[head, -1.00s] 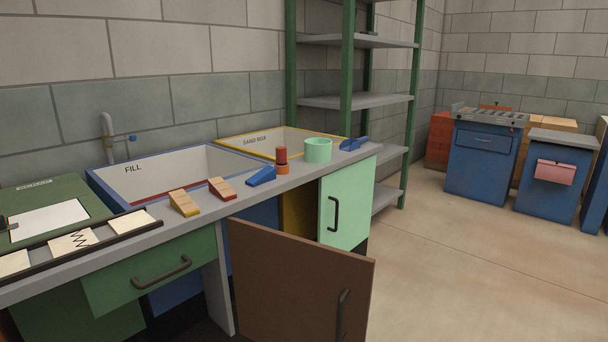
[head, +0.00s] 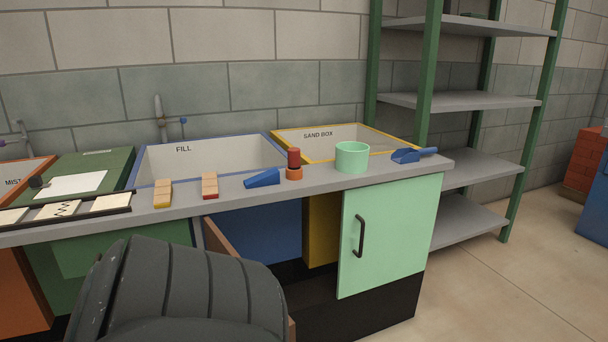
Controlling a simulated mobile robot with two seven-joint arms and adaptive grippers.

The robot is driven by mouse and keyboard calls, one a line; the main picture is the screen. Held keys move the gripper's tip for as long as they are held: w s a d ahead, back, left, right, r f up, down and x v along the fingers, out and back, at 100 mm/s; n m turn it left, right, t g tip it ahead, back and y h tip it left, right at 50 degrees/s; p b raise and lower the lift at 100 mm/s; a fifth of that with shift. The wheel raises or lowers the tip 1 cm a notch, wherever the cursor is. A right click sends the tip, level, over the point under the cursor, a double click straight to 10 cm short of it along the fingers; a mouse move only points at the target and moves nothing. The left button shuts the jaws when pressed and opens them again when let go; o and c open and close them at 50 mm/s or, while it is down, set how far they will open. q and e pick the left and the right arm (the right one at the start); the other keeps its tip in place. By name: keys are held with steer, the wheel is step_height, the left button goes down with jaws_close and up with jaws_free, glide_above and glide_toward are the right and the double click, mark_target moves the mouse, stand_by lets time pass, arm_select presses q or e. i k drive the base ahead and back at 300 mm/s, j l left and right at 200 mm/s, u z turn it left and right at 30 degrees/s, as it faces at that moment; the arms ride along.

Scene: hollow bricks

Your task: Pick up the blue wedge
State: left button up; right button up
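The blue wedge (head: 263,179) lies on the front ledge of the grey counter (head: 327,179) in the head view, in front of the blue-rimmed FILL basin. It sits between a red-and-wood wedge (head: 210,186) on its left and a red-and-orange cylinder piece (head: 293,164) on its right. A yellow-and-wood wedge (head: 163,193) stands further left. A large dark grey ribbed shape, seemingly part of my arm, fills the lower left, below the counter. Neither gripper's fingers show.
A mint cup (head: 352,157) and a blue scoop (head: 412,155) stand right of the wedge. A brown cabinet door (head: 222,240) hangs open below. The mint door (head: 388,235) is shut. Green shelving (head: 460,100) stands right; floor is clear at lower right.

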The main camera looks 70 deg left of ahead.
mark_target(272, 177)
steer(key=i+u, duration=0.8)
steer(key=i+l+u, duration=0.35)
steer(key=i+j, duration=0.1)
